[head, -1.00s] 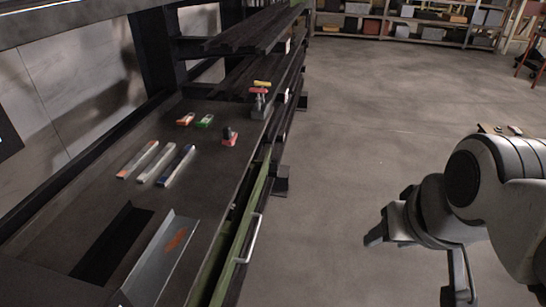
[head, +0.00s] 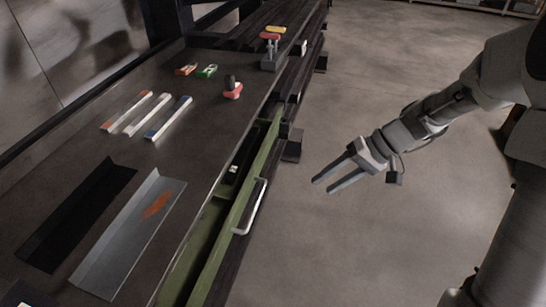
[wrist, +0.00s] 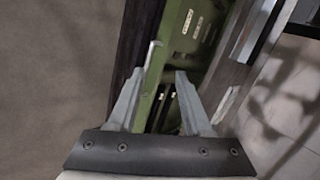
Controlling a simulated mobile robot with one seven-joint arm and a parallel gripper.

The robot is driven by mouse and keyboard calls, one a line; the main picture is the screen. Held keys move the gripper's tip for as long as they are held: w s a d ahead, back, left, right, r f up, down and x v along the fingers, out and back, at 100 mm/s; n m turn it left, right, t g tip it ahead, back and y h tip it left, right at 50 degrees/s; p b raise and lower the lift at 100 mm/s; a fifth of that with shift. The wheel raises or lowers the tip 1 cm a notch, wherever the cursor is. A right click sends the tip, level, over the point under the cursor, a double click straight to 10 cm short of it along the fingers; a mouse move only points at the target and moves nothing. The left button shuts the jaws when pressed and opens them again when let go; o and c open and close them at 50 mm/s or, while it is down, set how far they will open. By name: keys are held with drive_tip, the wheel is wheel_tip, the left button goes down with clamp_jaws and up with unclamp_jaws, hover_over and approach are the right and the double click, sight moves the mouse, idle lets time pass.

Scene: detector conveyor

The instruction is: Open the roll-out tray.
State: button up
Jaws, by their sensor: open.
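The roll-out tray (head: 262,163) is a green drawer under the front edge of the workbench. A gap shows between its front and the bench, with part of its green inside visible, so it stands partly out. Its pale bar handle (head: 250,207) is on the outer face. My gripper (head: 321,187) is open and empty, to the right of the handle and apart from it, fingers pointing toward the bench. In the wrist view the handle (wrist: 152,54) shows just beyond the left fingertip, and the green tray (wrist: 176,35) with small white labels lies beyond the fingers.
The workbench top (head: 75,165) carries a grey angled metal piece (head: 130,235), three long bars (head: 168,118) and several small coloured parts. A dark block (head: 292,145) juts out low beside the bench. The floor (head: 400,240) right of the bench is clear.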

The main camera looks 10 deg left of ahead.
sight(257, 202)
drive_tip(key=w+a+f+m+t+y+b, duration=0.15)
drive_tip(key=w+f+y+b, duration=0.3)
drive_tip(key=f, duration=0.75)
drive_tip(key=w+a+f+m+t+y+b, duration=0.1)
drive_tip(key=w+a+f+m+y+b, duration=0.3)
drive_tip(key=f, duration=0.8)
drive_tip(key=a+f, duration=0.1)
drive_tip(key=a, duration=0.4)
drive_tip(key=w+a+f+n+b, duration=0.1)
drive_tip(key=a, duration=0.4)
drive_tip(key=w+a+f+n+h+b, duration=0.1)
drive_tip(key=a+f, duration=0.1)
drive_tip(key=a, duration=0.3)
drive_tip(key=shift+a+n, duration=0.1)
drive_tip(key=shift+n, duration=0.15)
clamp_jaws()
